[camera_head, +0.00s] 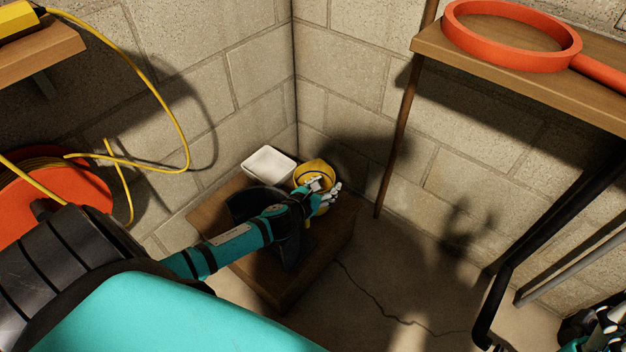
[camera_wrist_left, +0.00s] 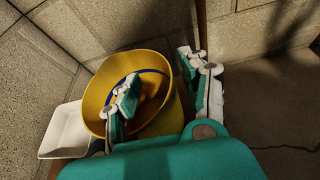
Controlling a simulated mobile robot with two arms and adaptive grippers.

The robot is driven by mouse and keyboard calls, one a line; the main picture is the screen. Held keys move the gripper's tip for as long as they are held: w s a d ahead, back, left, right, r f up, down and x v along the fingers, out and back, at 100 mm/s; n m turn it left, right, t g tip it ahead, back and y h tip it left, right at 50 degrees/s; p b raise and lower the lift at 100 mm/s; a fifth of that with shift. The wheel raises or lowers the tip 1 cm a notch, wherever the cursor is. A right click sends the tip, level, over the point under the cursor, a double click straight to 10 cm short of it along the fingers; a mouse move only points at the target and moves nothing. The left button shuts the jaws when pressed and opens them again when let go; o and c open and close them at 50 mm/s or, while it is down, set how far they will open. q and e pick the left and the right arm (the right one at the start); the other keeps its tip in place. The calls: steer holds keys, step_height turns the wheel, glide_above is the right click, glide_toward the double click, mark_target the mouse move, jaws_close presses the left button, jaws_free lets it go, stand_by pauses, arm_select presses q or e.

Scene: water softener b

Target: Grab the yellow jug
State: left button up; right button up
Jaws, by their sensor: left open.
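The yellow jug (camera_head: 312,170) stands on a low wooden block near the wall corner. In the left wrist view the jug (camera_wrist_left: 97,88) shows its round open mouth, with a dark blue line inside. My left gripper (camera_head: 324,192) is at the jug, coming from the front. In the left wrist view my left gripper (camera_wrist_left: 160,72) is open, with one finger over or in the mouth and the others outside the right rim. The jug's wall lies between them; contact is unclear. My right gripper (camera_head: 605,328) is partly in view at the bottom right, its fingers unclear.
A white tray (camera_head: 268,164) stands left of the jug on the wooden block (camera_head: 222,208). Block walls stand close behind. An orange reel (camera_head: 45,200) with yellow cable is at left. A wooden shelf (camera_head: 500,75) holding an orange tool is at upper right.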

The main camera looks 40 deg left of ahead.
arm_select(q)
jaws_close()
stand_by(0.3)
stand_by(0.3)
